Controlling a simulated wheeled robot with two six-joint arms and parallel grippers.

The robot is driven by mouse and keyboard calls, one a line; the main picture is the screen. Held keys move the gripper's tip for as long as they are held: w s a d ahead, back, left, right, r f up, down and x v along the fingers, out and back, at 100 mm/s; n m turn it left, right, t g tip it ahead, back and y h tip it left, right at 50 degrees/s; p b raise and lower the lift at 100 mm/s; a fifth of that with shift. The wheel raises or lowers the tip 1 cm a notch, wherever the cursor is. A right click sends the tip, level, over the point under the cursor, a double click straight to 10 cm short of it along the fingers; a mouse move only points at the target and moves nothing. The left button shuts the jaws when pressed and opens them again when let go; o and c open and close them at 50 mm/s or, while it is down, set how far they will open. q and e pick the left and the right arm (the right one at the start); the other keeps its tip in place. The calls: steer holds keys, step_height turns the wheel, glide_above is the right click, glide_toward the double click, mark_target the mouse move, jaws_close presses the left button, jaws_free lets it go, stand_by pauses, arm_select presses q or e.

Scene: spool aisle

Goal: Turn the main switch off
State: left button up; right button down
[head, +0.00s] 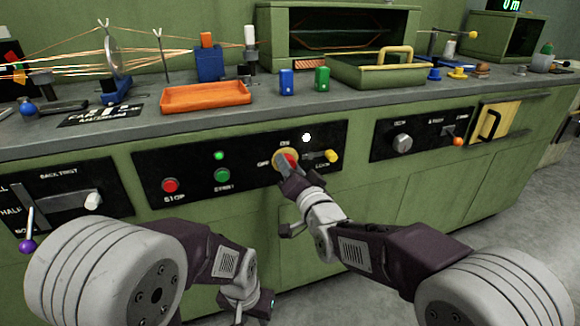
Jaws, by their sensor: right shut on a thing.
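The main switch (290,158) is a red rotary knob on a yellow disc, set in the black middle panel. The labels ON, above it, and OFF, to its left, are readable. My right gripper (287,172) reaches up to the switch from below and is shut on its knob. The fingers cover part of the knob, so its exact angle is hard to tell. My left gripper (255,305) hangs low in front of the cabinet, well away from the panel. Its fingers do not show clearly.
The middle panel (240,150) also has a red STOP button (170,185), a green START button (222,175), a lit green lamp (219,155) and a yellow-tipped LOCK lever (331,156). An orange tray (205,97) stands on the grey counter above. Open floor lies to the right.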

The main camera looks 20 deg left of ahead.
steer(key=shift+f+n+p, duration=0.1)
steer(key=shift+n+p, duration=0.9)
steer(key=shift+n, duration=6.5)
steer(key=c, duration=0.9)
jaws_free()
